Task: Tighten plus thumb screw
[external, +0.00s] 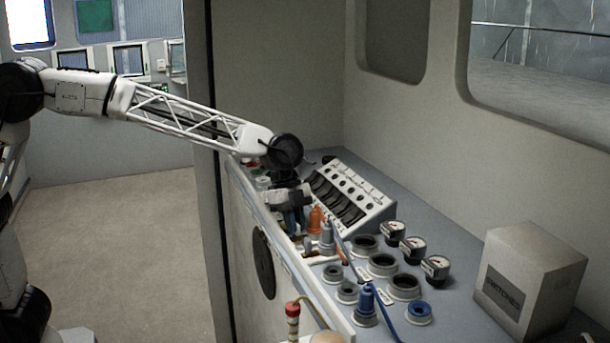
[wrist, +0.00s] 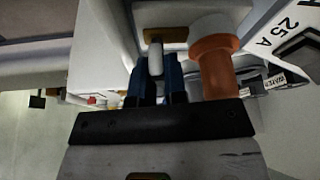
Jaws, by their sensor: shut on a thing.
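My gripper (external: 293,224) is low over the left edge of the grey console, beside the switch panel. In the wrist view its two blue fingers (wrist: 158,88) are closed around a small white rounded piece (wrist: 155,60), which appears to be the thumb screw. A plus mark is not visible. The white piece sits just in front of a brass-coloured strip (wrist: 166,35). In the external view my gripper hides the piece.
An orange plug (external: 315,219) stands close to my gripper; it also shows right of the fingers in the wrist view (wrist: 212,70). The switch panel (external: 349,199), blue plugs (external: 365,306), round sockets (external: 382,265) and gauges (external: 412,247) crowd the console. A pale box (external: 527,278) stands at right.

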